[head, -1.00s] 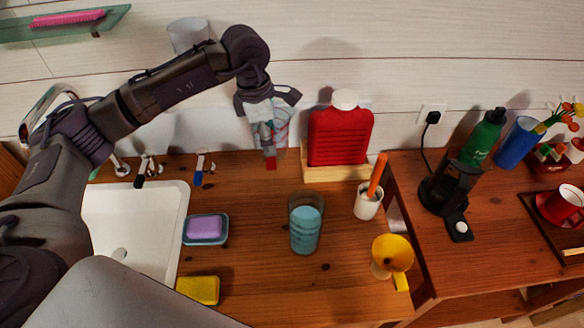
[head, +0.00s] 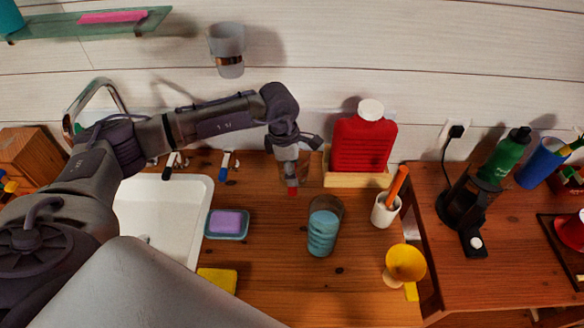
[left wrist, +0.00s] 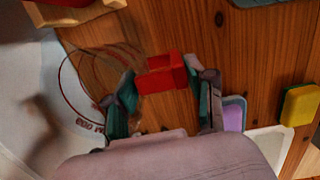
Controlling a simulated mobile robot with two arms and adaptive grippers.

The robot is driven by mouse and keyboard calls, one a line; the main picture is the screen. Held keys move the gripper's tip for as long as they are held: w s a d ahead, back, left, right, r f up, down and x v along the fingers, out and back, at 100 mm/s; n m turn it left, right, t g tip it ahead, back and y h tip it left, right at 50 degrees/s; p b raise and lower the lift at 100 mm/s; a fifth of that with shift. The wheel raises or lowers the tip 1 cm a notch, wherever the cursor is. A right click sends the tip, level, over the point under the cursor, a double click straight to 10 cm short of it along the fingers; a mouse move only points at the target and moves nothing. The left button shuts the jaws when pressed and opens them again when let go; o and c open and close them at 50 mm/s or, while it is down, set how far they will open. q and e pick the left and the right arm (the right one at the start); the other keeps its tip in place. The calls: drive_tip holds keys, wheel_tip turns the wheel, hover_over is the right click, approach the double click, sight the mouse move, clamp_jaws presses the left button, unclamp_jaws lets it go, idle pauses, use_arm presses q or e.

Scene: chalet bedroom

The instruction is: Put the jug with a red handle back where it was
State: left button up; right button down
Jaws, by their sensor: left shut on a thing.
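My left gripper (head: 291,182) is shut on the red handle (left wrist: 160,73) of the jug, which shows between the fingers in the left wrist view. In the head view only a small red bit of the handle (head: 292,191) shows below the fingers. The jug's body is see-through, with faint curved rings (left wrist: 104,62) and red print in the left wrist view. In the head view the gripper mostly hides it. The gripper is over the back of the wooden counter (head: 270,262), left of the red container. I cannot tell whether the jug touches the counter. My right gripper is not in view.
A red container (head: 362,146) in a wooden holder stands just right of the gripper. A glass with teal contents (head: 323,232), a white cup (head: 385,210) and a yellow funnel (head: 405,264) stand nearer. A purple soap dish (head: 227,223) and white sink (head: 150,212) are left.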

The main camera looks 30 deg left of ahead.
use_arm(q)
drive_tip(key=shift+f, duration=0.2)
drive_tip(key=o, duration=1.5)
drive_tip(key=shift+r, duration=0.1)
drive_tip(key=shift+r, duration=0.1)
drive_tip(key=shift+r, duration=0.2)
drive_tip(key=r+b, duration=0.1)
drive_tip(key=r, duration=0.3)
drive_tip(key=a+r+b, duration=0.1)
drive_tip(key=r, duration=0.2)
drive_tip(key=s+r+b, duration=0.1)
drive_tip(key=r, duration=0.3)
drive_tip(key=shift+a+r, duration=0.2)
drive_tip(key=shift+r, duration=0.1)
